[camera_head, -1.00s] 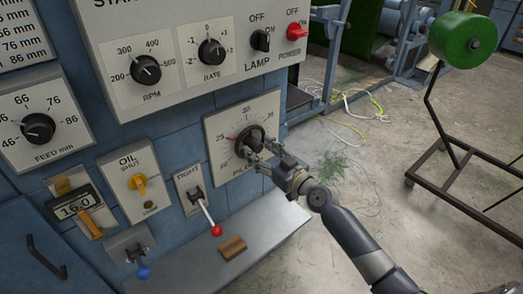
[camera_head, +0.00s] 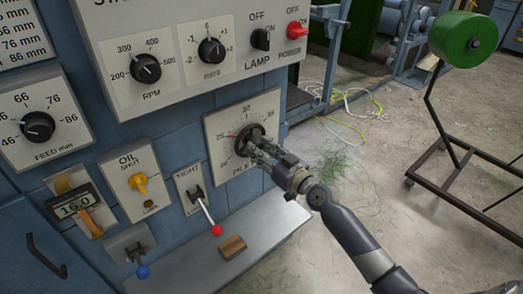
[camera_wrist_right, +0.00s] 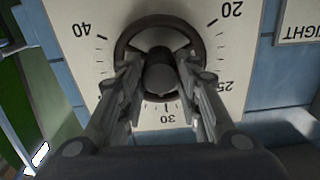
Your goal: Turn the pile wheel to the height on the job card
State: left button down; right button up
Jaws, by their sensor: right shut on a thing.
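The pile wheel (camera_head: 245,138) is a dark round handwheel on a pale square dial plate marked PILE. It also shows in the right wrist view (camera_wrist_right: 123,47), where the dial numbers 20, 25, 30 and 40 appear upside down. My right gripper (camera_head: 255,147) is shut on the wheel's hub. In the wrist view its two fingers (camera_wrist_right: 160,78) press on opposite sides of the round hub, inside the rim. The fingers cover part of the wheel, and I cannot read its setting. My left gripper is not in view.
A lever with a red ball (camera_head: 216,230) stands left of the wheel, above a ledge holding a brown block (camera_head: 232,247). A digital gauge reads 16.0 (camera_head: 74,206). A partly cropped list in mm (camera_head: 20,40) is at upper left.

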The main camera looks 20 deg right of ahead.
jog(key=m, duration=1)
jog(key=shift+m, duration=0.4)
dwell(0.4)
jog(key=o, duration=1.1)
jog(key=v, duration=1.2)
jog(key=shift+f, duration=0.1)
